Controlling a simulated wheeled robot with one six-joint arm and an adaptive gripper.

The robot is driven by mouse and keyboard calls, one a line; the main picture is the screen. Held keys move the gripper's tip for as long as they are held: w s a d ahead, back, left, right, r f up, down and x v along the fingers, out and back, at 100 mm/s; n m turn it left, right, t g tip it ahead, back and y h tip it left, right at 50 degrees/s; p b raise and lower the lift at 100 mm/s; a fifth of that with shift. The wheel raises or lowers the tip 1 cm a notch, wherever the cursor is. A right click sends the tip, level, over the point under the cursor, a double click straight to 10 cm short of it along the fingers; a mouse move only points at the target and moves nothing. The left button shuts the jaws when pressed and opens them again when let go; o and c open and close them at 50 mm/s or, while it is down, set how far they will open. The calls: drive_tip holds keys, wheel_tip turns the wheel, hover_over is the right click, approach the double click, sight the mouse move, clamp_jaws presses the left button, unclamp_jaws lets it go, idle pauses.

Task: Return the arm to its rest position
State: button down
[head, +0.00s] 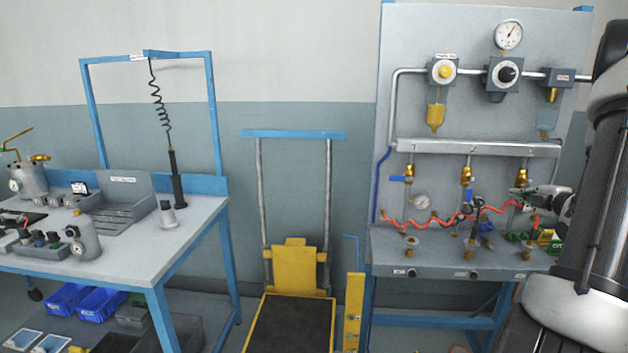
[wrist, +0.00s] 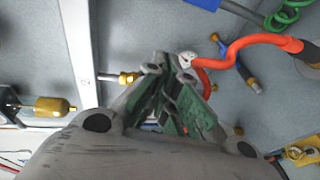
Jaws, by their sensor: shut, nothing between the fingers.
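My gripper (head: 524,192) is at the right in the head view, in front of the panel bench. My arm comes in from the right edge. In the wrist view my gripper (wrist: 172,82) shows from close up with its fingers drawn together and nothing held between them. A red coiled hose (head: 450,217) runs behind and beside the gripper. In the wrist view the red hose (wrist: 255,42) passes close to the fingertips; I cannot tell whether they touch.
The panel bench (head: 440,264) carries several brass fittings, gauges and a green coiled hose (wrist: 287,14). A yellow lift cart (head: 297,259) stands in the middle. A blue-framed workbench (head: 150,240) with tools and a hanging screwdriver (head: 176,178) is at the left.

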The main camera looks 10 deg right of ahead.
drive_tip(key=w+a+r+m+g+h, duration=0.1)
drive_tip(key=a+r+m+g+h, duration=0.2)
drive_tip(key=a+r, duration=0.4)
drive_tip(key=s+a+r+m+g+h, duration=0.1)
drive_tip(key=s+a+r+m+g, duration=0.2)
drive_tip(key=s+a+r+m, duration=0.5)
drive_tip(key=s+a+f+m+g+y, duration=0.2)
drive_tip(key=s+a+m, duration=0.1)
drive_tip(key=s+a, duration=0.7)
drive_tip(key=s+a+f+m+g+y, duration=0.2)
drive_tip(key=s+a+f+m+g, duration=0.1)
drive_tip(key=s+a, duration=0.7)
drive_tip(key=s, duration=0.3)
drive_tip(key=shift+a+f, duration=0.25)
drive_tip(key=shift+a, duration=0.15)
drive_tip(key=shift+s, duration=0.1)
